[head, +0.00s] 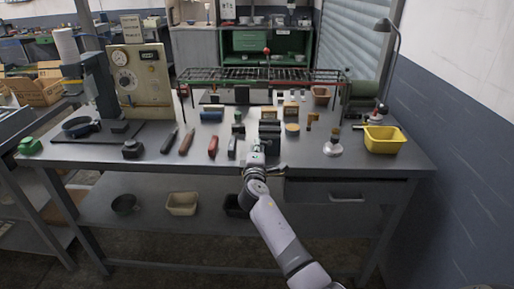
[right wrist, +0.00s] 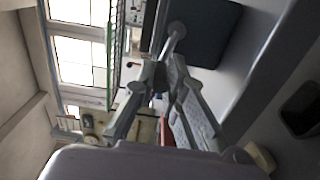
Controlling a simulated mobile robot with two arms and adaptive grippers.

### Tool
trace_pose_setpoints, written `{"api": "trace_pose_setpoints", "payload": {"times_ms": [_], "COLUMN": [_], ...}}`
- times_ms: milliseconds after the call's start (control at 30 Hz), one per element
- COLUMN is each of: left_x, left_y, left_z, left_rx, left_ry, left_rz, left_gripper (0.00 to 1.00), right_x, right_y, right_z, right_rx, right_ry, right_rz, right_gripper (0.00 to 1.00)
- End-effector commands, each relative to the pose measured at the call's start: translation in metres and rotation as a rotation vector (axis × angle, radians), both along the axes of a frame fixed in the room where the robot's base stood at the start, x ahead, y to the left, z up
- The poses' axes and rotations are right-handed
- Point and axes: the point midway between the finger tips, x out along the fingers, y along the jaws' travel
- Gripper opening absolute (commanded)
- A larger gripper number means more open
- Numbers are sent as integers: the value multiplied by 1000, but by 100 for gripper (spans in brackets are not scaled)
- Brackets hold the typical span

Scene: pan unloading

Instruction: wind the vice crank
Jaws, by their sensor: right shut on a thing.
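My right gripper (head: 257,148) is at the front edge of the grey workbench, just in front of a dark block-shaped body (head: 269,131) that appears to be the vice. In the right wrist view, the fingers of my right gripper (right wrist: 164,72) are closed around the lower end of a light grey crank bar (right wrist: 174,36) with a rounded end. Beside it is a dark blue-grey body (right wrist: 208,28). In the head view my gripper hides most of the crank. My left gripper is not in view.
A red-handled tool (head: 213,146) and dark-handled tools lie left of my gripper. A yellow bin (head: 385,139) stands at the right end, near a desk lamp (head: 388,50). A wire rack (head: 262,76) spans the back. A drawer (head: 346,192) sits below the bench top.

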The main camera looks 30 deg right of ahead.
Motion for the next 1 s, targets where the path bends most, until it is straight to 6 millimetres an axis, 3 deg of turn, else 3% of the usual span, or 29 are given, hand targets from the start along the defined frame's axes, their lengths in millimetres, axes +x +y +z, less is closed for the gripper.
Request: {"api": "trace_pose_setpoints", "payload": {"times_ms": [133, 167, 467, 833, 1000], "left_x": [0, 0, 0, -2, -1], "left_y": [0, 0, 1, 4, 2], "left_z": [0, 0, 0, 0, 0], "left_rx": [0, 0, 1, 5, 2], "left_ry": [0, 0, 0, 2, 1], "left_rz": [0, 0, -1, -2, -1], "left_gripper": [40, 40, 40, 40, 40], "right_x": [0, 0, 0, -3, -21], "right_y": [0, 0, 0, 2, 13], "right_z": [-1, -1, -1, 0, -2], "right_rx": [2, 2, 2, 3, 4], "right_ry": [1, 1, 0, -2, 0], "right_rz": [-1, -1, -1, 1, 1], "right_gripper": [0, 12, 32, 32, 32]}}
